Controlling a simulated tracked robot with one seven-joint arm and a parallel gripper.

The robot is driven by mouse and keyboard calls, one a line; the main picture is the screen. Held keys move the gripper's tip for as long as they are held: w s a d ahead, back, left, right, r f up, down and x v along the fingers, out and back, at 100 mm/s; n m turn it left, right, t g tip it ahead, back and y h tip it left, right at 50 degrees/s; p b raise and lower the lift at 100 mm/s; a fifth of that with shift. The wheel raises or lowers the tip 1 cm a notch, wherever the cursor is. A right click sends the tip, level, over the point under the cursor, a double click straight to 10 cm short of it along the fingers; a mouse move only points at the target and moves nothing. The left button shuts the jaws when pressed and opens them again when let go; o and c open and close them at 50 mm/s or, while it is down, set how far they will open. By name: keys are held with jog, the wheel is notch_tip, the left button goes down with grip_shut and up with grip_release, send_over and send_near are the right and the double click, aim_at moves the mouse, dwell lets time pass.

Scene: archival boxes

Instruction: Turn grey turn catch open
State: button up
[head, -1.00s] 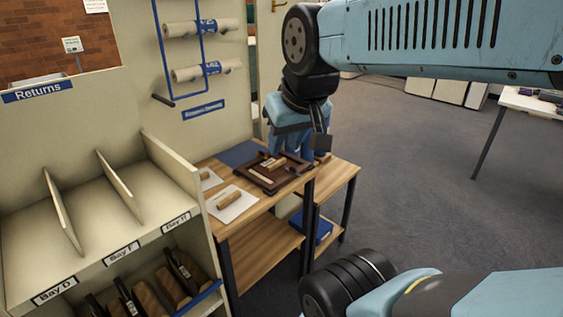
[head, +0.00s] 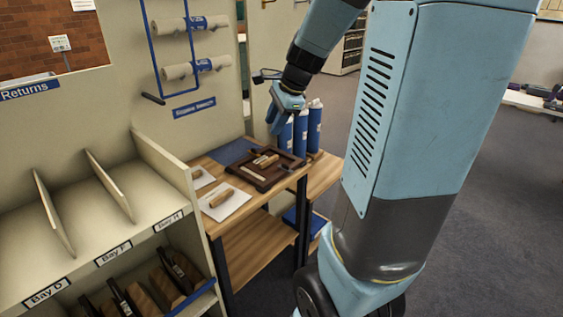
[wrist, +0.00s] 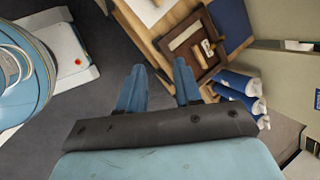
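My gripper (head: 274,125) hangs beside and above the workbench, near a dark brown tray (head: 252,176). In the wrist view my gripper (wrist: 160,66) has its two blue fingers apart with nothing between them. The tray lies on the bench and also shows in the wrist view (wrist: 170,44). A light wooden piece (head: 265,161) and small dark parts sit in it. I cannot make out a grey turn catch for certain; the details in the tray are too small.
Blue cylinders with white tops (head: 315,128) stand behind my gripper. A white sheet (head: 238,202) with a wooden block (head: 222,198) lies on the bench (head: 215,222). The Returns shelf (head: 100,205) stands at left. Open floor (head: 480,170) lies at right.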

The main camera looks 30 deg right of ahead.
jog(key=w+d+f+m, duration=0.6)
jog(key=m, duration=0.1)
jog(key=m+h, duration=0.1)
jog(key=m, duration=0.5)
send_near(286, 164)
jog(key=x, duration=0.9)
jog(key=shift+r, duration=0.1)
grip_shut()
